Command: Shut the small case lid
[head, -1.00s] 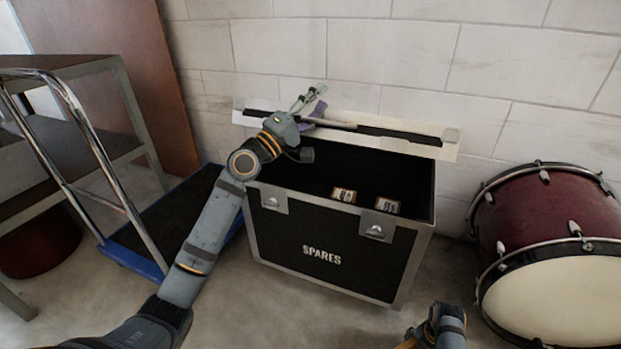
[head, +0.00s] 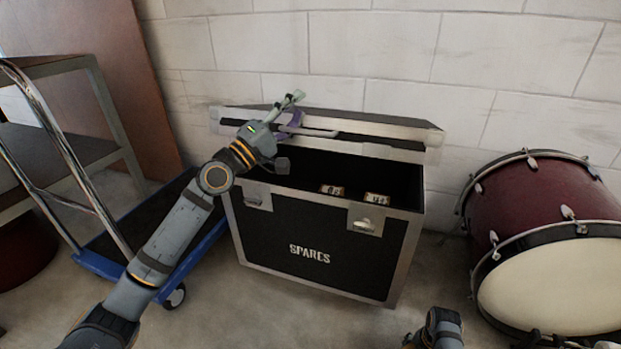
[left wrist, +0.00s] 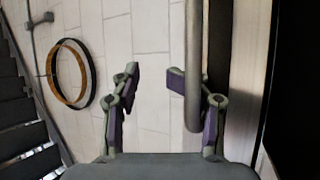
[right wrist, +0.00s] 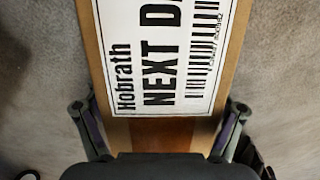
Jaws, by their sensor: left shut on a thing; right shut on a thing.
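The small black case (head: 300,240) marked SPARES stands open on the floor, with silver edges and two front latches. Its lid (head: 395,131) is raised at the back, tilted above the opening near the wall. My left gripper (head: 294,115) is at the lid, shut on a grey bar (head: 320,132) there. In the left wrist view the bar (left wrist: 194,70) runs beside one finger.
Two small labelled packs (head: 376,199) are inside the case. A red bass drum (head: 525,205) stands to the right. A blue trolley (head: 100,264) and a grey shelf (head: 75,150) stand to the left. A block wall is close behind the case.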

